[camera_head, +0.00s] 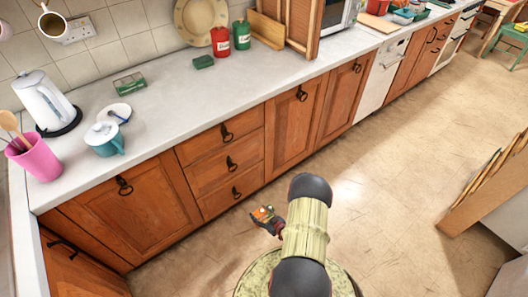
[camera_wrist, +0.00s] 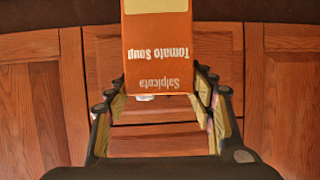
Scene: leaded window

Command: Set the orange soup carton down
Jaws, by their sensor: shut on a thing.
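The orange soup carton (camera_wrist: 158,50) is in the wrist view, with a cream upper panel and the words "Tomato Soup" upside down. My gripper (camera_wrist: 160,95) is shut on it, one finger at each side. In the head view the carton (camera_head: 264,215) is a small orange shape at the end of my gripper (camera_head: 272,222). It is held in the air over the floor, in front of the wooden drawers and apart from the counter. My own arm hides part of the gripper in the head view.
The pale counter (camera_head: 160,125) has a clear stretch in its middle. Red and green canisters (camera_head: 221,42) stand at the back.

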